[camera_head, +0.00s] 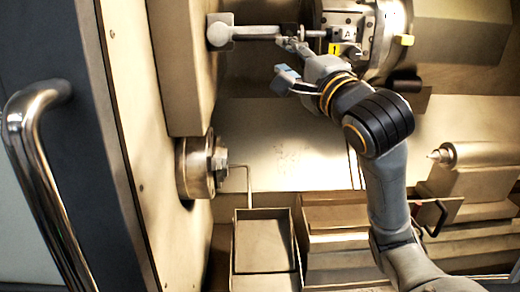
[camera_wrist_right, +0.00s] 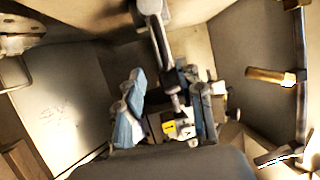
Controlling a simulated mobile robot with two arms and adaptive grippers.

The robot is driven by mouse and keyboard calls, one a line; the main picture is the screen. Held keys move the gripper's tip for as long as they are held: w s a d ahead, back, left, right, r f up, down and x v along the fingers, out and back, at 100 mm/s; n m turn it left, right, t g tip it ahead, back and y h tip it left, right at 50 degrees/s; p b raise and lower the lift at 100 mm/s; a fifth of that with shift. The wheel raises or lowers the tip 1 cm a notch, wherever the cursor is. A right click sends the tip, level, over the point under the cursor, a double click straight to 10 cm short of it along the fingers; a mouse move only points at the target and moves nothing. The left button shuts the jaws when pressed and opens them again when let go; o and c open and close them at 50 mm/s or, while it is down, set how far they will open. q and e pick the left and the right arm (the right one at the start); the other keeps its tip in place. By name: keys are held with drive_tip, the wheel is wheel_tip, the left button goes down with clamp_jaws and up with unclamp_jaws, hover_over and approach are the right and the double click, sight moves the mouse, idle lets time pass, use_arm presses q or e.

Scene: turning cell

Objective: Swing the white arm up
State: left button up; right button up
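The pale grey-white arm (camera_head: 258,32) extends level from a round pivot (camera_head: 219,33) on the machine wall to the right, in the upper middle of the head view. Its far end is near the chuck (camera_head: 350,30). My right gripper (camera_head: 284,62) is just below the arm's outer end, its fingers spread, one with a blue pad. In the right wrist view, the white arm (camera_wrist_right: 160,45) runs down from the top toward the gap between the two open fingers (camera_wrist_right: 169,108). Contact cannot be told. My left gripper is out of view.
A grey door with a chrome handle (camera_head: 40,170) stands at the left. A round fitting (camera_head: 196,167) sits on the wall below the arm. An open bin (camera_head: 264,245) is at the bottom, and a pointed tailstock (camera_head: 462,165) at the right. The middle back panel is clear.

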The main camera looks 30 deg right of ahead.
drive_tip(key=w+f+n+g, duration=0.2)
drive_tip(key=w+f, duration=0.2)
drive_tip(key=f, duration=0.6)
drive_tip(key=w+f+n+g+y, duration=0.1)
drive_tip(key=w+f+n+g, duration=0.1)
drive_tip(key=f, duration=0.9)
drive_tip(key=w+n, duration=0.1)
drive_tip(key=w, duration=0.1)
drive_tip(key=shift+w+a+g, duration=0.2)
drive_tip(key=shift+w+g, duration=0.2)
